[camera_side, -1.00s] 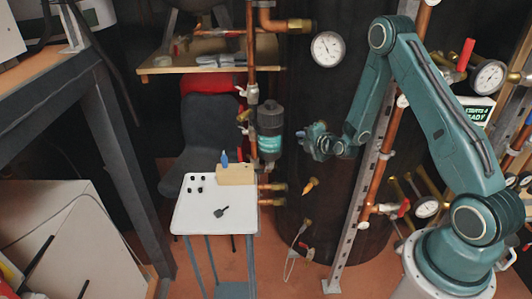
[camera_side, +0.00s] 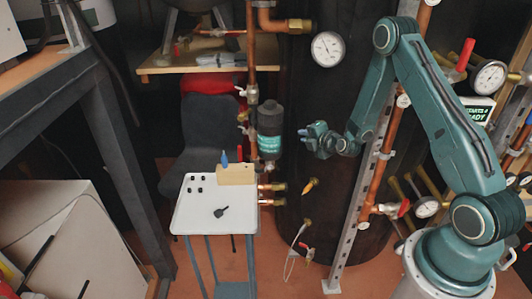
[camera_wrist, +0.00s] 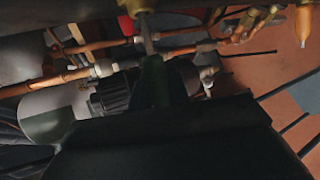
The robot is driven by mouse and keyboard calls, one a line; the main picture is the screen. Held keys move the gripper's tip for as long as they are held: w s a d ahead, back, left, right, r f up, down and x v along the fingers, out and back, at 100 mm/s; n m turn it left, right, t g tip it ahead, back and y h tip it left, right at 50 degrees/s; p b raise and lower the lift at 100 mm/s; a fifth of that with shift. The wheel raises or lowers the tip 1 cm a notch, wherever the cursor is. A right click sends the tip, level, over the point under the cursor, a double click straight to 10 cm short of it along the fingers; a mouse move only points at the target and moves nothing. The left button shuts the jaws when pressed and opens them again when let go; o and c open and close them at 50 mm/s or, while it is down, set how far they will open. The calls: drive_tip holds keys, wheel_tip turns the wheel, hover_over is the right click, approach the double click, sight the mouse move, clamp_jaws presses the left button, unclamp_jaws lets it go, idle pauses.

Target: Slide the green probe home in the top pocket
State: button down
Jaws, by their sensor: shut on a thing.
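My gripper (camera_side: 306,133) is in front of the dark tank in the side view, above the orange probe's brass fitting. In the wrist view, my gripper (camera_wrist: 158,98) is a dark shape shut on the green probe (camera_wrist: 153,68). The probe's thin metal stem points away toward a brass fitting (camera_wrist: 139,6) at the top edge, which looks like the top pocket. The stem's tip meets or overlaps this fitting; I cannot tell how deep it sits. In the side view the green probe and the top pocket are too small or hidden to make out.
An orange probe (camera_side: 310,185) sits in a lower brass fitting. A fitting with a looped wire (camera_side: 300,232) is below it. A grey-green canister (camera_side: 269,130) and copper pipes stand left of my gripper. A white table (camera_side: 200,222) holds a wooden block (camera_side: 236,175) with a blue probe (camera_side: 224,158).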

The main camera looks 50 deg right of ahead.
drive_tip(key=shift+w+d, duration=0.2)
drive_tip(key=shift+d, duration=1.5)
idle(1.0)
drive_tip(key=c, duration=1.3)
unclamp_jaws()
drive_tip(key=shift+o, duration=0.2)
drive_tip(key=shift+a, duration=0.1)
drive_tip(key=shift+s+a, duration=0.7)
drive_tip(key=shift+a, duration=4.8)
drive_tip(key=w+a+r+m+g+y, duration=0.1)
drive_tip(key=w+a+r+m+y, duration=0.2)
drive_tip(key=w+a+r+m, duration=0.2)
drive_tip(key=shift+w+a+r+m, duration=0.4)
drive_tip(key=shift+w+r+m, duration=1.55)
drive_tip(key=shift+m, duration=1.15)
drive_tip(key=shift+w+f, duration=0.15)
